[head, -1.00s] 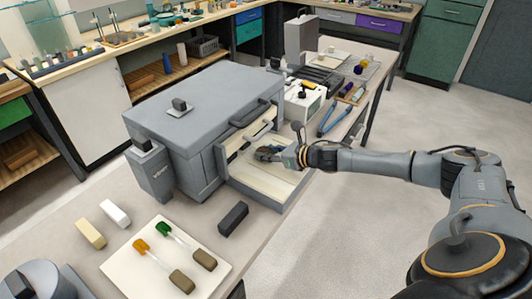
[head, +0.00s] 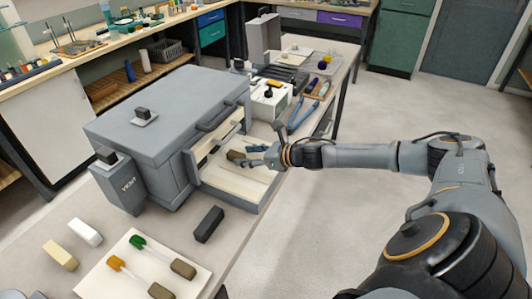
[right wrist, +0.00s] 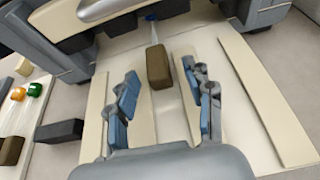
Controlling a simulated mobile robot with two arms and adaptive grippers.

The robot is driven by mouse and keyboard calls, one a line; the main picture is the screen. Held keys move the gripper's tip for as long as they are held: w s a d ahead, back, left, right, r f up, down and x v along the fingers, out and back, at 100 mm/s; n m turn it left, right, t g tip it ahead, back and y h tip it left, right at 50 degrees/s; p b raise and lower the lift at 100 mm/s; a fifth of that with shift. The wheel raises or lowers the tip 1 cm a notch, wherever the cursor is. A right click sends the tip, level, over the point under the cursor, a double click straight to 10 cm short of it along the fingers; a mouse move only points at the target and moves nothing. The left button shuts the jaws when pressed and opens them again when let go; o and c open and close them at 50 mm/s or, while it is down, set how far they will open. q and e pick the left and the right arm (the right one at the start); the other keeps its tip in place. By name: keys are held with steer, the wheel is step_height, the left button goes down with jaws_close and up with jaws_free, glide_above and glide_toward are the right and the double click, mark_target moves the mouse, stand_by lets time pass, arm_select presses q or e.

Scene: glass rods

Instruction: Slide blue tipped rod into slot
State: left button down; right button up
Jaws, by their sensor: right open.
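The blue tipped rod lies in the pale open tray of the grey box, with its brown block handle (right wrist: 158,68) toward me and its blue tip (right wrist: 150,17) at the box opening. The handle also shows in the head view (head: 236,155). My right gripper (right wrist: 160,80) is open, with its fingers on either side of the handle's near end; I see gaps on both sides. In the head view the right gripper (head: 258,161) reaches over the tray (head: 240,192) from the right. The slot itself is hidden under the box front. My left gripper is out of view.
The grey box (head: 170,105) has a handle bar above the tray. A white plate (head: 185,287) with green and orange tipped rods stands in front. A dark block (head: 209,224) lies near the tray. A white device (head: 270,97) and blue-handled tool stand behind.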

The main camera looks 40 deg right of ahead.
steer(key=v, duration=0.3)
steer(key=shift+s+r, duration=0.15)
steer(key=shift+v, duration=2.05)
steer(key=shift+s+r, duration=0.2)
steer(key=shift+d, duration=0.1)
steer(key=shift+s, duration=0.1)
